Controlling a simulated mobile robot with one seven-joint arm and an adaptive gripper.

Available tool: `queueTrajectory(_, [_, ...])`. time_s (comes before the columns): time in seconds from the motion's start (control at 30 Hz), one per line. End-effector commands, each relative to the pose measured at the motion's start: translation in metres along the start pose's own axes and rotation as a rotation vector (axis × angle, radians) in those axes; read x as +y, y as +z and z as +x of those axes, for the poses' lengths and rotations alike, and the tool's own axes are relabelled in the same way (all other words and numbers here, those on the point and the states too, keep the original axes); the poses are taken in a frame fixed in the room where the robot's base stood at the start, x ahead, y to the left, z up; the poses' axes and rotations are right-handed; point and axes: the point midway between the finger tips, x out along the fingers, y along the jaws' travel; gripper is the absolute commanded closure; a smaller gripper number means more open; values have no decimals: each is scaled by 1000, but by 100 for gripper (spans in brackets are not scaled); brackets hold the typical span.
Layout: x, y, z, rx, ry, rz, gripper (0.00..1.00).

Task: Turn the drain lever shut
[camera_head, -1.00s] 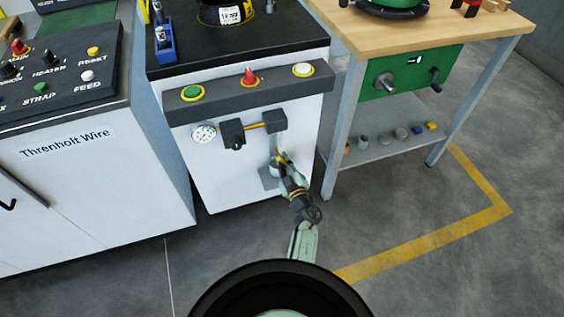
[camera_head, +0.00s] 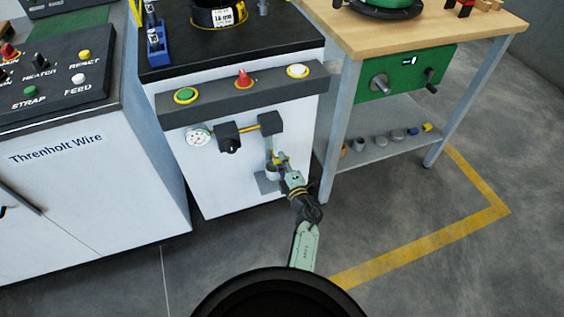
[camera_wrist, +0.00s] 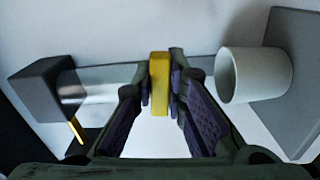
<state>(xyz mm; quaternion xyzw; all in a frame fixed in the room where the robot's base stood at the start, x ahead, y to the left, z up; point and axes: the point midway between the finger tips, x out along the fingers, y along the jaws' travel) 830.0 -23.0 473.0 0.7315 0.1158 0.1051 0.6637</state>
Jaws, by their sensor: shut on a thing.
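The drain lever is the yellow bar (camera_wrist: 159,85) in the wrist view. It stands crosswise to the clear pipe (camera_wrist: 95,85) behind it. My gripper (camera_wrist: 160,90) is shut on it, one finger pad on each side. In the head view, my gripper (camera_head: 283,166) is at the lower right of the white cabinet's front, and the yellow lever (camera_head: 280,156) shows only as a small patch at its tip. The exact lever angle is hard to tell there.
A grey cup (camera_wrist: 240,75) sits on a grey bracket (camera_wrist: 290,90) close beside my fingers. A dark block (camera_wrist: 45,82) holds the pipe's other end. On the cabinet front are a gauge (camera_head: 199,135) and a dark knob box (camera_head: 229,138). A workbench (camera_head: 340,135) stands right.

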Motion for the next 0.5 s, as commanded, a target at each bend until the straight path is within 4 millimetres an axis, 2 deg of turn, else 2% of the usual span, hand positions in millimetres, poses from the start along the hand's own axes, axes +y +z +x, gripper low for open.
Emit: queueTrajectory(0.5, [2,0,-1,0,-1,-114,100])
